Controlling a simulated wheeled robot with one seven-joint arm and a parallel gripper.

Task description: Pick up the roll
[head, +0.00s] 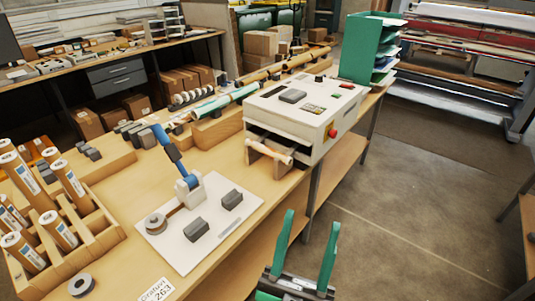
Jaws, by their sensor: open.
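A pale, slim roll (270,151) rests in a wooden cradle at the front of the white laminator (299,114), close to the table's right edge. Several brown rolls with white and blue labels (69,187) stand upright in a wooden rack (92,235) at the left. Which of these is the task's roll, I cannot tell. My gripper (312,218) has two green fingers, spread wide and empty. It is at the bottom of the head view, right of the table's edge and apart from every roll.
A white board (180,252) with a blue-handled tool (172,151) and grey blocks lies on the wooden table. A green shelf stack (366,48) stands behind the laminator. Several long rolls lie toward the back. The floor (420,200) at the right is clear.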

